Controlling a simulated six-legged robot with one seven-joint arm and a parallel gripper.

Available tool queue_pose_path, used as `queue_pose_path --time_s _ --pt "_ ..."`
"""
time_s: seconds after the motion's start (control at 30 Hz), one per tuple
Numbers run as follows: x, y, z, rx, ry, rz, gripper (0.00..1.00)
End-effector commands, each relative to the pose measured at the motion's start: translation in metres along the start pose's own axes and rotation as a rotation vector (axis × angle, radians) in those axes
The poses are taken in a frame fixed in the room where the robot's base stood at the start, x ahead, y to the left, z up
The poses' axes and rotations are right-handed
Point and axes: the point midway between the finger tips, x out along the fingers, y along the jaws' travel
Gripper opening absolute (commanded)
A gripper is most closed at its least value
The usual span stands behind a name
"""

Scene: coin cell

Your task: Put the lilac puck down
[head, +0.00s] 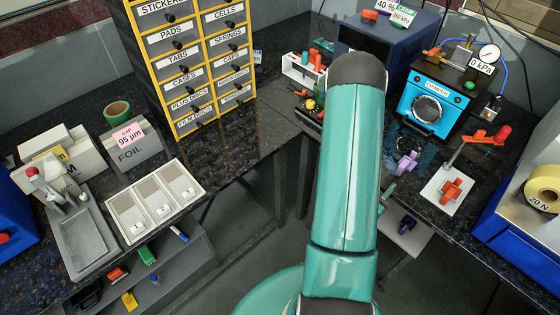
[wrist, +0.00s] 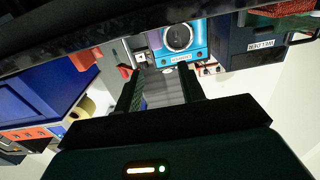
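A lilac piece (head: 406,163) lies on the dark counter, left of the white plate; I cannot tell for sure that it is the puck. A darker purple piece (head: 407,223) is on a pale lower shelf. My gripper (wrist: 163,88) shows in the wrist view with its two dark fingers apart. A grey ribbed surface appears between them, and no lilac shows there. In the head view my gripper is hidden behind my raised teal arm.
A blue crimper (head: 436,98) with a round window stands at the back right. A white plate (head: 446,188) holds an orange piece. The yellow drawer cabinet (head: 190,65), white three-part tray (head: 152,202) and foil box (head: 131,150) are on the left. A yellow tape roll (head: 543,188) is far right.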

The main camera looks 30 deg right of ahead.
Motion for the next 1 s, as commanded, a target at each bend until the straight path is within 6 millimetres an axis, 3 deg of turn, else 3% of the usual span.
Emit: queue_pose_path --time_s 0.17,0.27,0.47,0.6,0.7,0.83,1.0 --pt "0.006 -0.043 -0.013 0.068 -0.092 -0.066 0.39" --pt "0.004 -0.086 -0.025 0.116 -0.194 -0.146 0.39" --pt "-0.03 -0.174 -0.061 0.149 -0.409 -0.355 0.39" --pt "-0.073 -0.224 -0.092 0.12 -0.544 -0.52 0.39" --pt "-0.112 -0.251 -0.117 0.071 -0.628 -0.644 0.39" --pt "-0.168 -0.27 -0.151 -0.021 -0.721 -0.799 0.39" --pt "-0.242 -0.268 -0.194 -0.188 -0.809 -0.984 0.39"
